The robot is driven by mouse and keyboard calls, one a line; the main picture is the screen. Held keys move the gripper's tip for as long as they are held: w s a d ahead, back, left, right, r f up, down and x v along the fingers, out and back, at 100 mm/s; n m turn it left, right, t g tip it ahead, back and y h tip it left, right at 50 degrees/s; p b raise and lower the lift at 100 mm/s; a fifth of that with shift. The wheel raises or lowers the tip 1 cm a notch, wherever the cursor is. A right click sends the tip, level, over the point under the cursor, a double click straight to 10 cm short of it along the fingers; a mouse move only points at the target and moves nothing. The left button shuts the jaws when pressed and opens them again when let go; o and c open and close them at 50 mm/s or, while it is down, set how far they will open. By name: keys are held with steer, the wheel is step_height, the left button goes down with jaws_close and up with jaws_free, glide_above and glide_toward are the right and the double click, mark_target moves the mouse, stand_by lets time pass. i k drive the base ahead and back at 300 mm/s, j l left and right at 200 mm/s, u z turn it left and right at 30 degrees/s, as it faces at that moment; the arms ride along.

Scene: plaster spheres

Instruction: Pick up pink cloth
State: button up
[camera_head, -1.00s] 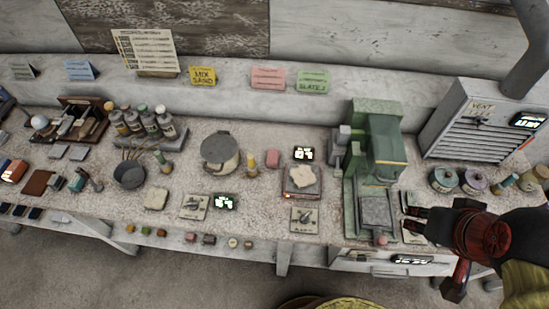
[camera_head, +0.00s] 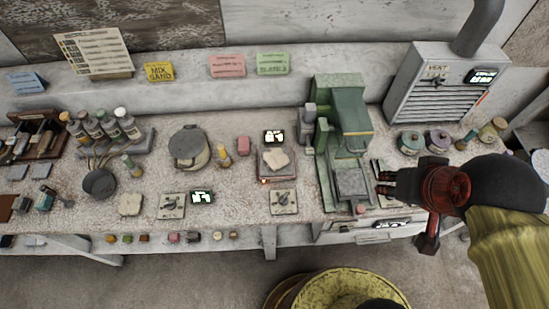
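A small pink folded-looking piece (camera_head: 244,145) lies on the bench between the lidded pot and the dark display. It may be the pink cloth, but it is too small to tell its material. A cream, cloth-like piece (camera_head: 276,160) lies on the scale just right of it. My gripper (camera_head: 381,182) is at the right, over the bench's front part beside the green machine, well to the right of the pink piece. Its dark fingers look apart, with nothing seen between them.
The tall green machine (camera_head: 345,110) stands between my gripper and the pink piece. A lidded pot (camera_head: 188,148) and a yellow-topped bottle (camera_head: 223,157) stand left of the piece. A grey vent box (camera_head: 436,98) and several jars are at the right. A yellow stool (camera_head: 345,290) is below the bench.

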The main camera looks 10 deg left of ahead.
mark_target(244, 142)
steer(key=k+j, duration=0.1)
steer(key=j, duration=0.15)
steer(key=k+j+u, duration=0.1)
steer(key=i+j+u, duration=0.1)
steer(key=j+u, duration=0.15)
steer(key=j, duration=0.95)
steer(key=i+j+u, duration=0.1)
steer(key=i+j, duration=0.15)
steer(key=i, duration=0.15)
